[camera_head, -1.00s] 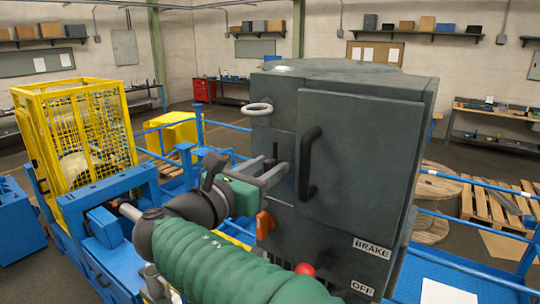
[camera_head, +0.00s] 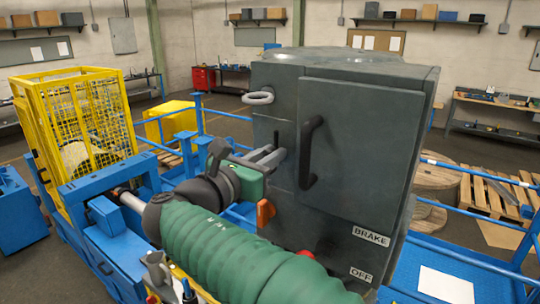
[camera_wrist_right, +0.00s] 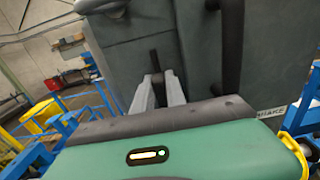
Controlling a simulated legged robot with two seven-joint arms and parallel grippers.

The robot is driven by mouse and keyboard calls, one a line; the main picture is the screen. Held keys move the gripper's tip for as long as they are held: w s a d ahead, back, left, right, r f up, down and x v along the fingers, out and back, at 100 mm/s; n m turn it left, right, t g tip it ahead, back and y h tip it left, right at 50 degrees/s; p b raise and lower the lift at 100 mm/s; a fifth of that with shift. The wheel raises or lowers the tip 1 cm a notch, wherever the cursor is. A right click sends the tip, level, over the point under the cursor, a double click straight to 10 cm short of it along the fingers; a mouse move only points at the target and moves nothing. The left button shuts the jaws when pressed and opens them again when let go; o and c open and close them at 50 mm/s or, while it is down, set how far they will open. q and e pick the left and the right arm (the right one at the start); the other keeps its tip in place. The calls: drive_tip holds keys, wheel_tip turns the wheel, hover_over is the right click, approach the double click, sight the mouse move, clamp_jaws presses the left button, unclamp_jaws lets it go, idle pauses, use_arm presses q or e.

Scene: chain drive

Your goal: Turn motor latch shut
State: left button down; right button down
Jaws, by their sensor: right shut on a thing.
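The motor latch (camera_head: 276,139) is a small dark lever on the left face of the grey cabinet, pointing roughly upward. In the right wrist view, the latch (camera_wrist_right: 155,61) stands up between the fingertips of the gripper (camera_wrist_right: 159,85). The fingers hide its lower part. My left gripper cannot be made out in these views.
The cabinet door has a black bar handle (camera_head: 310,152) just right of my fingers. A grey ring (camera_head: 258,98) is above and an orange lever (camera_head: 265,213) below. A red knob (camera_head: 306,254) is partly behind my arm. Blue rails (camera_head: 470,262) and a yellow cage (camera_head: 85,125) flank the cabinet.

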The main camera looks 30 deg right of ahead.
drive_tip(key=shift+f+m+b, duration=0.2)
drive_tip(key=shift+m+b, duration=0.5)
drive_tip(key=shift+b, duration=0.35)
drive_tip(key=shift+s+d+f+m+b, duration=0.1)
drive_tip(key=shift+s+f+m+b, duration=0.1)
drive_tip(key=shift+m+b, duration=2.6)
drive_tip(key=shift+s+d+f+m+b, duration=0.15)
drive_tip(key=shift+f+m+b, duration=0.1)
drive_tip(key=shift+m+b, duration=2.5)
drive_tip(key=shift+s+a+f+m+b, duration=0.1)
drive_tip(key=shift+s+f+m+b, duration=0.1)
drive_tip(key=shift+m+b, duration=2.6)
drive_tip(key=shift+f, duration=0.1)
drive_tip(key=c, duration=1.6)
unclamp_jaws()
drive_tip(key=shift+o, duration=1.2)
